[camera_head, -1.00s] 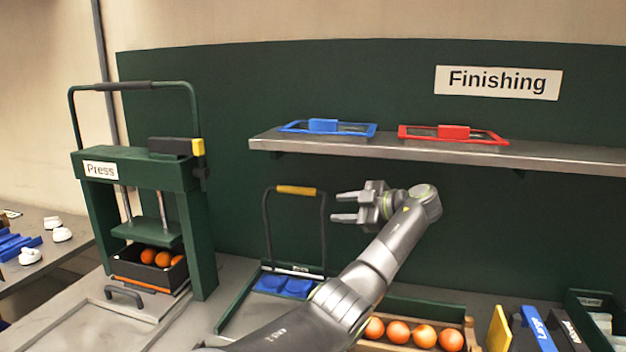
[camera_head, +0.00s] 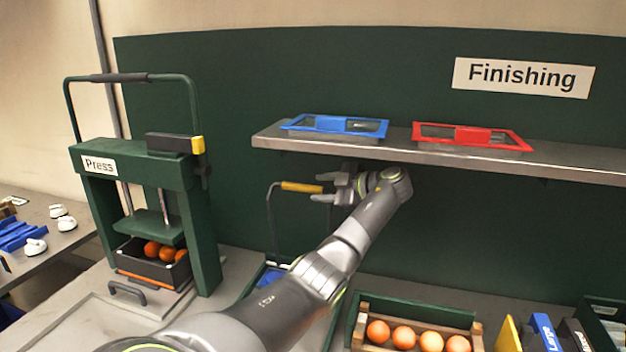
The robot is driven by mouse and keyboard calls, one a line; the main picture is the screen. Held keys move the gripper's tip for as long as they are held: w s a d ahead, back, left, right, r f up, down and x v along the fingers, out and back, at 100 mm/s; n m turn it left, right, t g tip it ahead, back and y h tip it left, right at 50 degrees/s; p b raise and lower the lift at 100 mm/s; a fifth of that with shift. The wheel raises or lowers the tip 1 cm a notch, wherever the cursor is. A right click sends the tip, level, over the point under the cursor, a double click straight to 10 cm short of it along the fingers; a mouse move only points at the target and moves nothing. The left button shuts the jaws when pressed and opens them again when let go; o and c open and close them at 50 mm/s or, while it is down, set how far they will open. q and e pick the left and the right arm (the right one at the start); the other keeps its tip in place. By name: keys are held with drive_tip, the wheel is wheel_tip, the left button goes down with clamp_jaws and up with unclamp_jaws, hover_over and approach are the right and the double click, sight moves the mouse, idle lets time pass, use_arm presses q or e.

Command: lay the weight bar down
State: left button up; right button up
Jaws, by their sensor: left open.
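The weight bar appears to be the dark upright hoop with a yellow grip (camera_head: 301,187), standing over a low green frame (camera_head: 249,284). Blue pieces (camera_head: 269,278) lie in the frame, partly hidden by my left arm. My left gripper (camera_head: 320,188) is open at the right end of the yellow grip. In the picture the grip's end lies between the fingertips; I cannot tell whether they touch. The hoop's right side is mostly hidden behind my arm. My right gripper is not in view.
The shelf (camera_head: 400,153) with a blue frame (camera_head: 336,126) and a red frame (camera_head: 472,136) hangs just above my gripper. The press (camera_head: 135,168) stands at left with a crate of oranges (camera_head: 152,267).

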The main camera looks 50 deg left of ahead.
sight(315, 188)
use_arm(q)
drive_tip(key=shift+p+x, duration=0.6)
drive_tip(key=shift+x, duration=1.15)
drive_tip(key=shift+w, duration=0.1)
clamp_jaws()
